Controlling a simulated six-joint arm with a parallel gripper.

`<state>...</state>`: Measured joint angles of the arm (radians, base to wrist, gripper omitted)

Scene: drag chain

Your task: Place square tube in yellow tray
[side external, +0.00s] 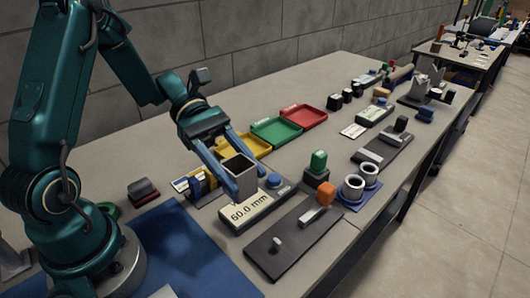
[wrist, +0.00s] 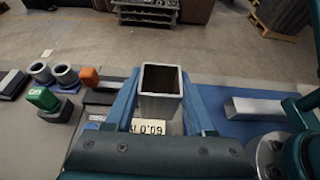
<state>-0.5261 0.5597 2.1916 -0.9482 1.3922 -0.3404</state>
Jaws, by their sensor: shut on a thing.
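The square tube (side external: 240,176) is grey, upright and hollow, with its open end up. My gripper (side external: 238,180) is shut on it, one blue finger on each side. In the wrist view the tube (wrist: 160,92) stands between the two fingers. It is over a gauge with a "60.0 mm" display (side external: 252,208); I cannot tell whether its lower end touches the gauge. The yellow tray (side external: 256,147) lies behind the gripper in the side view, partly hidden by it. The visible part of the tray looks empty.
A green tray (side external: 277,131) and a red tray (side external: 304,117) lie beside the yellow one. A green-topped block (side external: 318,163), an orange knob (side external: 326,194) and two grey rings (side external: 361,182) stand to the right. A blue mat (side external: 190,250) covers the front left.

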